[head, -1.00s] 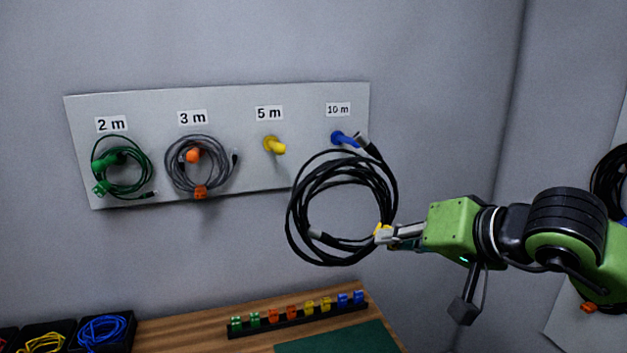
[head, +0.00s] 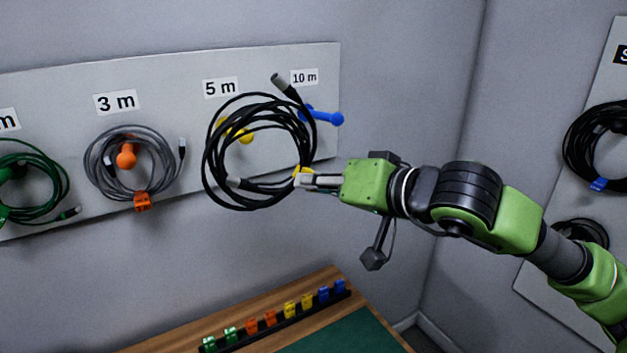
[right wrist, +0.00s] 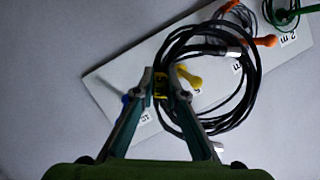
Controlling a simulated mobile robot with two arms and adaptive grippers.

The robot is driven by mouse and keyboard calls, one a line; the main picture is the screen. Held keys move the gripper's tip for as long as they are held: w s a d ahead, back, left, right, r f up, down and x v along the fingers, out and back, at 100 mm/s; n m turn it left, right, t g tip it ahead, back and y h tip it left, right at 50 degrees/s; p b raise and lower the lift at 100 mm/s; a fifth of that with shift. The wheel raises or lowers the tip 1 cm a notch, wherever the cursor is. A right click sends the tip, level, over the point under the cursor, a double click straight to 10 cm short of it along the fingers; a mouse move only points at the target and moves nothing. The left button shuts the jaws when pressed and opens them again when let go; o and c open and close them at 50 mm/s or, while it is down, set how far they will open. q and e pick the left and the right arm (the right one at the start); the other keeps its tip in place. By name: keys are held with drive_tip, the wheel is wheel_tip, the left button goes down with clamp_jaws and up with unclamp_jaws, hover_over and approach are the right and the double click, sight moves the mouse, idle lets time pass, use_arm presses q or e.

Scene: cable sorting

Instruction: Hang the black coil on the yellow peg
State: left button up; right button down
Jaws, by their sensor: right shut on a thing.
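The black coil (head: 209,165) hangs in front of the board in the head view, with a yellow clip (head: 303,171) at its right side. My right gripper (head: 308,180) is shut on the coil at this clip, which reads 5 m in the right wrist view (right wrist: 160,86). The yellow peg (head: 246,137) under the 5 m label shows through the coil's loop; strands partly cover its base. It also shows inside the loop in the right wrist view (right wrist: 188,79). I cannot tell whether the peg's tip passes through the loop. My left gripper is out of view.
The blue peg (head: 325,117) sticks out just right of the coil. A grey coil (head: 100,180) hangs on the orange peg (head: 126,157) to the left, with a green coil beyond. A rack of coloured clips (head: 275,326) stands on the table below.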

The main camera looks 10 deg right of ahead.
drive_tip(key=shift+w+a+p, duration=0.25)
drive_tip(key=shift+w, duration=0.35)
drive_tip(key=shift+w+a+p, duration=0.2)
drive_tip(key=shift+w+a, duration=0.05)
drive_tip(key=shift+w, duration=0.35)
drive_tip(key=shift+w+a+f+p, duration=0.15)
drive_tip(key=shift+w+p, duration=0.3)
drive_tip(key=shift+w, duration=0.25)
drive_tip(key=w+d+p+x, duration=0.1)
drive_tip(key=d+p+x, duration=0.1)
drive_tip(key=x, duration=1.2)
drive_tip(key=shift+w+d+f, duration=0.2)
drive_tip(key=shift+w+f, duration=0.25)
drive_tip(key=shift+f, duration=0.1)
drive_tip(key=c, duration=2)
unclamp_jaws()
drive_tip(key=shift+o, duration=0.2)
